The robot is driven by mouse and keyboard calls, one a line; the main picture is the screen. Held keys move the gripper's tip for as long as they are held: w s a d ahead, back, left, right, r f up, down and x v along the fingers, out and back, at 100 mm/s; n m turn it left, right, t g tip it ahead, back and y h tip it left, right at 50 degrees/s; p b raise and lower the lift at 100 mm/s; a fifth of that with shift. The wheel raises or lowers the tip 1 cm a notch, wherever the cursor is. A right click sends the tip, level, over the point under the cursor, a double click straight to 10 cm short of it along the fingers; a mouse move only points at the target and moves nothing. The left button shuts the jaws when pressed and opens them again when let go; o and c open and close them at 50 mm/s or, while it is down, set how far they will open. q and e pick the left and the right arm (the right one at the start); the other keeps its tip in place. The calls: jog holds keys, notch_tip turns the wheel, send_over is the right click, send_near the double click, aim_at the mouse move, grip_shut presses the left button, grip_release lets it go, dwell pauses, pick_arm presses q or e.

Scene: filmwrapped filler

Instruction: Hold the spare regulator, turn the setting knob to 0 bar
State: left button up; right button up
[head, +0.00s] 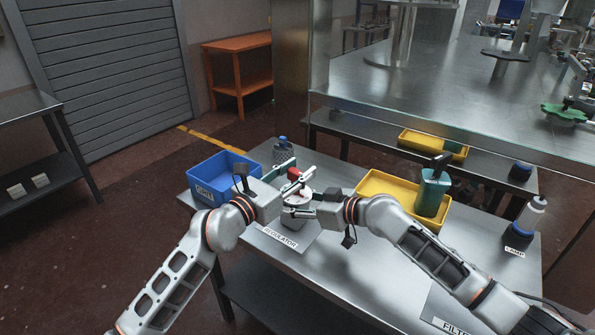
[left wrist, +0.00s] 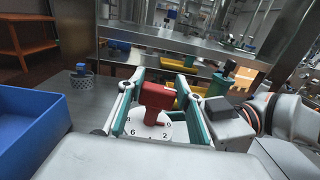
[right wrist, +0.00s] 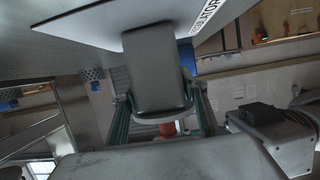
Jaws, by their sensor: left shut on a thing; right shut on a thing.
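The regulator (head: 297,217) is a pale body with a red setting knob (head: 294,174) on top, above the mat labelled REGULATOR (head: 290,243). Whether its base touches the mat is unclear. My right gripper (head: 294,205) is shut on its body; the right wrist view shows the grey body (right wrist: 155,75) between the fingers. My left gripper (head: 298,172) is shut on the knob from above; in the left wrist view the red knob (left wrist: 157,98) sits between its green-padded fingers. The white dial (left wrist: 148,132) shows numbers including 6 and 2, but the exact setting is unclear.
A blue bin (head: 222,178) stands left of the grippers, with a mesh cup (head: 283,155) behind. A yellow tray (head: 385,186) and green container (head: 432,192) stand to the right. A bottle (head: 530,215) is at the far right. The table's front middle (head: 350,270) is clear.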

pick_arm(q)
jog(key=shift+w+a+r+n+t+y, duration=0.1)
jog(key=shift+a+r+n+t+y, duration=0.1)
jog(key=shift+a+n+t+y, duration=0.25)
pick_arm(e)
jog(key=shift+s+a+f, duration=0.1)
jog(key=shift+s+f, duration=0.1)
jog(key=shift+f, duration=0.2)
pick_arm(q)
jog(key=shift+f, duration=0.2)
jog(key=shift+a, duration=0.1)
jog(key=o, duration=1.1)
jog(key=shift+f, duration=0.1)
pick_arm(e)
jog(key=shift+r, duration=0.1)
jog(key=shift+w, duration=0.1)
